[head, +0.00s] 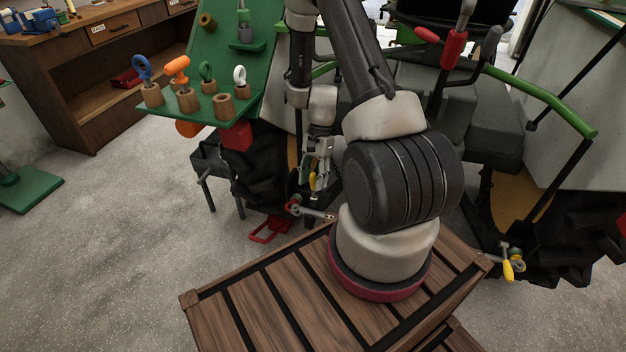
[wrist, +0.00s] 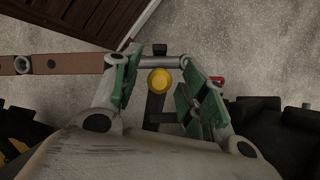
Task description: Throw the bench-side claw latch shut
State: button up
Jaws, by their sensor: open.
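The bench-side claw latch has a yellow handle (head: 313,182), which stands roughly upright in the head view beside the tractor's left wheel. In the wrist view the yellow handle end (wrist: 160,80) shows as a round knob between my two green-padded fingers. My gripper (head: 318,160) is open around the handle; the fingers (wrist: 160,88) stand apart on both sides of the knob with gaps visible. A grey bar (wrist: 152,62) crosses just beyond the knob. The claw itself is partly hidden, and I cannot tell how it sits on its catch.
A second latch with a yellow handle (head: 508,268) sits at the platform's right corner. The slatted wooden platform (head: 265,310) lies under my arm. A red bracket (head: 269,230) is low at the left. A green tool rack (head: 225,75) and workbench (head: 75,75) stand left; open floor lies between.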

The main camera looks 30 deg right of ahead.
jog(key=shift+a+f, duration=0.1)
jog(key=shift+f, duration=0.15)
jog(key=shift+c, duration=0.2)
grip_shut()
jog(key=shift+s, duration=0.1)
